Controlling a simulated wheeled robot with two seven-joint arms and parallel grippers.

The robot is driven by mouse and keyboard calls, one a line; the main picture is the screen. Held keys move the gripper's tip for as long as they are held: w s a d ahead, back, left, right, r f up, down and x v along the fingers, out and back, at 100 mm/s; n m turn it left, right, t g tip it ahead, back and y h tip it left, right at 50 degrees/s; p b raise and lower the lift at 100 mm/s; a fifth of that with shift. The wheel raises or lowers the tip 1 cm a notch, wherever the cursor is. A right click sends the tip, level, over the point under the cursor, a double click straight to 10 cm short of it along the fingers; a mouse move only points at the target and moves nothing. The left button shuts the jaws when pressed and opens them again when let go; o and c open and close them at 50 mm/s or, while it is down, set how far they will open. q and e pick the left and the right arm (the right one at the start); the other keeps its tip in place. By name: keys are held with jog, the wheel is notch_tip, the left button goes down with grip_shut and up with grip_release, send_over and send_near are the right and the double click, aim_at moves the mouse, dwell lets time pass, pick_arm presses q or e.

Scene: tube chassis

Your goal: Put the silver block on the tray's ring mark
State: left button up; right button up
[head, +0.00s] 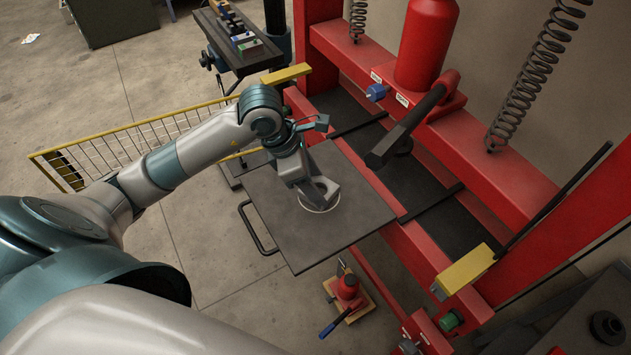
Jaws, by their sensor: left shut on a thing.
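My left gripper (312,188) points down over the dark grey tray (275,238). It is shut on the silver block (327,190), which is mostly hidden by the fingers and hard to tell apart from them. The white ring mark (320,209) shows partly, around the lower end of the gripper and block. The block looks to be over or inside the ring; I cannot tell whether it touches the tray. My right gripper is not in view.
A red press frame (480,150) with springs and a black lever (405,130) stands right of the tray. A yellow railing (120,140) is at the left. A red jack (347,290) sits below the tray. The tray is otherwise bare.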

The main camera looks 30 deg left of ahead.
pick_arm(q)
jog(key=shift+f, duration=0.15)
jog(key=o, duration=1.2)
jog(key=shift+r, duration=0.25)
